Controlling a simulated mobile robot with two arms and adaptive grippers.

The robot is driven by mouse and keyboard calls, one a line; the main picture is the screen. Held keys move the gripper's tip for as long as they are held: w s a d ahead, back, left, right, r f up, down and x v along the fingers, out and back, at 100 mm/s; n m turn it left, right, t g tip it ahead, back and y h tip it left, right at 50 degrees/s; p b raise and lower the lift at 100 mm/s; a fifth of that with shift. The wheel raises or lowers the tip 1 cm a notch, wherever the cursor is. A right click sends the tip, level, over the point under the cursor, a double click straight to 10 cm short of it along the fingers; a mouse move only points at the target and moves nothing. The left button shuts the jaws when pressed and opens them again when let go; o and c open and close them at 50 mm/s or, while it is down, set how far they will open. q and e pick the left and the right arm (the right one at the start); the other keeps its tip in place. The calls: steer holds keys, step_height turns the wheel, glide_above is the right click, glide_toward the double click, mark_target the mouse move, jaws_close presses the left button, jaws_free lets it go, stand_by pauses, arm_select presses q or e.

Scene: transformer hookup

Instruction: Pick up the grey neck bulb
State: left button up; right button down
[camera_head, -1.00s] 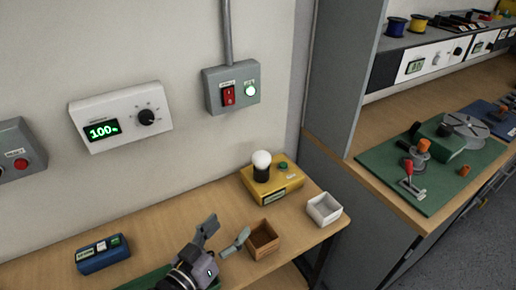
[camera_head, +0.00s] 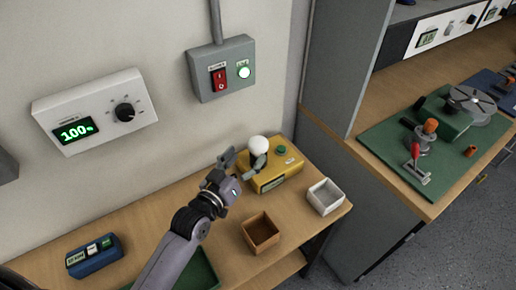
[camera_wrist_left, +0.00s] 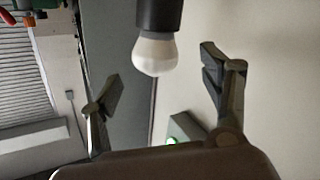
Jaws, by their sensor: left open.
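The bulb (camera_head: 258,144) has a white globe and stands upright on the yellow box (camera_head: 288,176). In the left wrist view the bulb (camera_wrist_left: 155,55) appears upside down, with a short grey neck meeting a black socket (camera_wrist_left: 159,14). My left gripper (camera_head: 243,162) is open beside the bulb. In the left wrist view its two fingers (camera_wrist_left: 161,82) stand on either side of the bulb, with clear gaps to both. In the head view a finger hides most of the socket. I cannot tell whether the globe is fully between the pads in depth. My right gripper is not in view.
An open brown wooden box (camera_head: 261,234) and a white box (camera_head: 325,197) stand on the bench right of my left arm. A green tray (camera_head: 203,272) lies partly under the arm. A blue switch box (camera_head: 94,256) sits at left. The wall behind carries a switch box (camera_head: 222,69).

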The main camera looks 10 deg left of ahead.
mark_target(253, 150)
arm_select(q)
steer(key=shift+w+d, duration=0.2)
steer(key=shift+w, duration=0.35)
steer(key=shift+w+d+r, duration=0.1)
steer(key=shift+w+d, duration=0.05)
steer(key=shift+w, duration=0.2)
steer(key=p+x, duration=0.1)
steer(key=x, duration=0.2)
steer(key=shift+w+d, duration=0.25)
steer(key=shift+w, duration=0.05)
steer(key=shift+w+d, duration=0.1)
steer(key=shift+w, duration=0.3)
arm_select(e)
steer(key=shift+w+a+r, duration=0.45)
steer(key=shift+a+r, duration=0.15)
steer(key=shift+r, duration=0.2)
arm_select(q)
steer(key=shift+s, duration=0.1)
steer(key=shift+c, duration=0.6)
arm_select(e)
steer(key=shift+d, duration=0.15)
arm_select(q)
steer(key=c, duration=1.2)
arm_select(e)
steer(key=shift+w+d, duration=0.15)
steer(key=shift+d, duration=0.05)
